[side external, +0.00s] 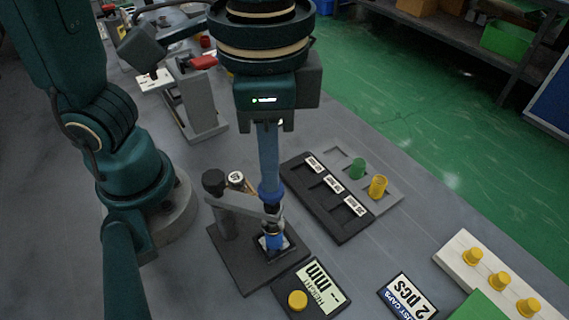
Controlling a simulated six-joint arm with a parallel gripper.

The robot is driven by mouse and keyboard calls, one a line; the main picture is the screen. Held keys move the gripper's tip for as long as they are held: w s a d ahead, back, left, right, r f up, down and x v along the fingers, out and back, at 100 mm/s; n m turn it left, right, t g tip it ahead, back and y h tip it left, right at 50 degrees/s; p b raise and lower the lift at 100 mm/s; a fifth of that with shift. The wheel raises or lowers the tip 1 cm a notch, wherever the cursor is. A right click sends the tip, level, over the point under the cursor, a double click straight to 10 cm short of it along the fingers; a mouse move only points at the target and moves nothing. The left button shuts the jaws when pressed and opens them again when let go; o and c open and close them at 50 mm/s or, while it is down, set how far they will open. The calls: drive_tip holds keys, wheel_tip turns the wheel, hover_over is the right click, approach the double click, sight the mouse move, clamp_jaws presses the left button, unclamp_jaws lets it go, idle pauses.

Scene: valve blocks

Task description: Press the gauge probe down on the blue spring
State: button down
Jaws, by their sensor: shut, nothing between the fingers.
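My gripper (270,196) points straight down over the height gauge, its long blue end shut and its tip at the top of the gauge probe (271,212). Whether it touches the probe is too small to tell. The probe is dark and sits in the end of a grey gauge arm (240,205), which runs from a dark post (216,188) on a black base (235,262). The blue spring (274,243) stands under the probe on a small pale-and-dark seat. The probe and arm partly hide the spring's top, so any gap is unclear.
A display (322,283) reading "-- mm" with a yellow button (298,299) lies in front. A "2 pcs" sign (408,296) and yellow caps (500,281) are lower right.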

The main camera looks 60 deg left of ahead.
drive_tip(key=shift+f, duration=0.95)
idle(0.4)
drive_tip(key=shift+r, duration=0.1)
idle(1.2)
drive_tip(key=shift+r, duration=1.3)
drive_tip(key=shift+w+a, duration=0.1)
drive_tip(key=w+a+f+n+t, duration=0.1)
drive_tip(key=a+n+t, duration=0.4)
drive_tip(key=a, duration=0.7)
drive_tip(key=shift+w+a+f+n+t, duration=0.3)
drive_tip(key=shift+w+a+n, duration=0.1)
drive_tip(key=shift+w+n, duration=0.15)
